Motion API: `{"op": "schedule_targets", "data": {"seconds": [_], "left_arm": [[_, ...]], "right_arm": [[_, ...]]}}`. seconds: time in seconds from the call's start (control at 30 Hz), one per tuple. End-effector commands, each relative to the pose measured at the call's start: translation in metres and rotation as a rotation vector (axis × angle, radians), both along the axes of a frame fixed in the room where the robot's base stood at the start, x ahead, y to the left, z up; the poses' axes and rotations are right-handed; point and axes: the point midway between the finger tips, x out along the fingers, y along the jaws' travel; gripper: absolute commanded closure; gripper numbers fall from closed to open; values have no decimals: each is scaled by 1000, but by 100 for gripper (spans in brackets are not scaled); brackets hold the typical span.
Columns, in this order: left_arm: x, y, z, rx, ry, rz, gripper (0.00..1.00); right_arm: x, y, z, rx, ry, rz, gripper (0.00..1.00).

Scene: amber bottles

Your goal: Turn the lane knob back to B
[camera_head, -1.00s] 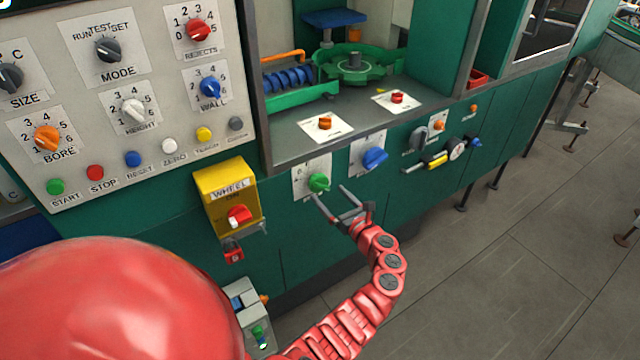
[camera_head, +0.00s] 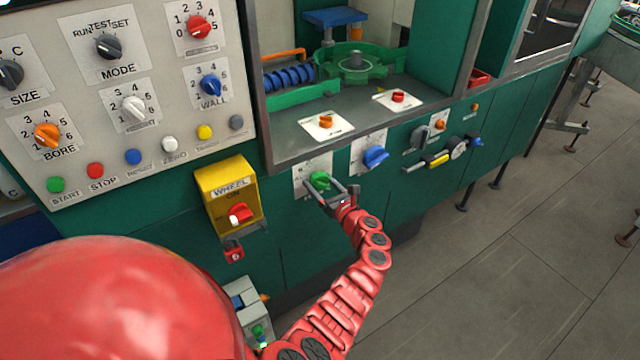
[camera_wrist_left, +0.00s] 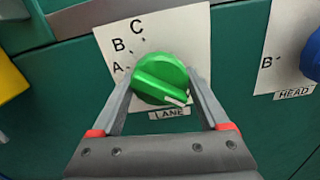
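The green lane knob (camera_head: 319,181) is on a white plate (camera_wrist_left: 108,40) on the green machine front. In the left wrist view the knob (camera_wrist_left: 160,80) has a raised bar, and its white-marked end points to the lower right. The letters A, B and C run from left to top around the knob, above a LANE label (camera_wrist_left: 169,114). My left gripper (camera_head: 331,194) is at the knob, one finger on each side of it. The fingers look spread; firm contact cannot be made out. My right gripper is not in view.
A blue head knob (camera_head: 375,157) is just right of the lane knob. A yellow wheel box (camera_head: 216,182) with a red switch sticks out to the left. A grey shelf (camera_head: 360,127) with orange and red knobs lies above. Open floor is at the right.

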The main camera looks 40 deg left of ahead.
Motion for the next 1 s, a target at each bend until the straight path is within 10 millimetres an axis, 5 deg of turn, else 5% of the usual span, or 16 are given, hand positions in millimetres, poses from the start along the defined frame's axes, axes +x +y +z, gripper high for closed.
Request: {"op": "schedule_targets", "data": {"seconds": [0.17,0.57,1.0], "left_arm": [[0,0,0,0,0,0,77],[1,-1,-1,-33,-85,-2,77],[1,0,-3,-173,-429,0,77]], "right_arm": [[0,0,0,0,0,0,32],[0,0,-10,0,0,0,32],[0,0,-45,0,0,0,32]]}}
